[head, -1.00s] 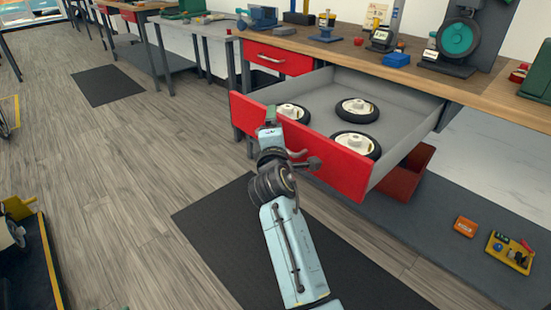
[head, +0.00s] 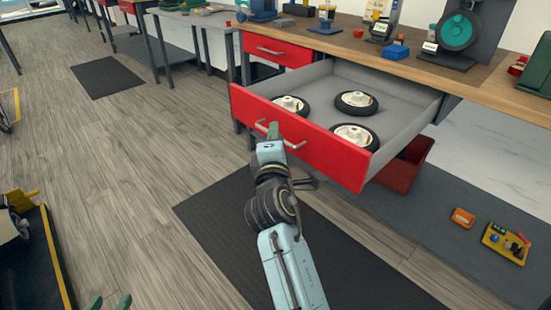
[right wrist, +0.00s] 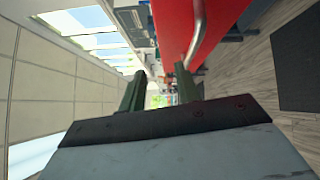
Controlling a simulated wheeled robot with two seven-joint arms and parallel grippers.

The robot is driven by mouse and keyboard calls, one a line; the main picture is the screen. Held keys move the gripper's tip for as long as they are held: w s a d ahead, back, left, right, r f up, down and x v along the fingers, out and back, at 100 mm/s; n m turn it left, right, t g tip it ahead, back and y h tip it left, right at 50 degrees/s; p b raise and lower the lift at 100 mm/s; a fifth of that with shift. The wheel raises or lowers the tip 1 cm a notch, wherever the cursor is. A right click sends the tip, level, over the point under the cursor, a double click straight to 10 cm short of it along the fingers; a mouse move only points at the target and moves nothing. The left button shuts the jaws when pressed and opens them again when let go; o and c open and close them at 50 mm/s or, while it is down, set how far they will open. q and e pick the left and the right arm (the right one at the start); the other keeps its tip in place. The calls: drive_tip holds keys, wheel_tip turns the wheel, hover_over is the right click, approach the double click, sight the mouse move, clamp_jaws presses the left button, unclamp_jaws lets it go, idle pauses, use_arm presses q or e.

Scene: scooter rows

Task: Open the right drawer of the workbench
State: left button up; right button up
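The workbench's right drawer (head: 325,155) is pulled far out in the head view, its red front towards me. Its inside is grey and holds three white-hubbed black wheels (head: 356,103). Its metal handle (head: 294,144) runs along the front. My right gripper (head: 273,130) is in front of the handle; in the right wrist view its two green fingers (right wrist: 158,90) are apart with nothing between them. The handle (right wrist: 197,35) shows there beside the right-hand finger; whether they touch is unclear.
The workbench's left drawer (head: 290,55) is closed. A red bin (head: 405,170) stands on the lower shelf under the open drawer. A dark mat (head: 230,225) lies on the floor below. A yellow-edged dark platform (head: 35,260) is at lower left. The floor between is clear.

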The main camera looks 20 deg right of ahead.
drive_tip(key=shift+f+b+v, duration=0.1)
drive_tip(key=shift+f+v, duration=0.1)
drive_tip(key=shift+v, duration=0.75)
drive_tip(key=shift+f+b+v, duration=0.1)
drive_tip(key=shift+f+v, duration=0.05)
drive_tip(key=shift+v, duration=0.85)
drive_tip(key=shift+f+b+v, duration=0.1)
drive_tip(key=shift+f+v, duration=0.1)
drive_tip(key=shift+v, duration=0.75)
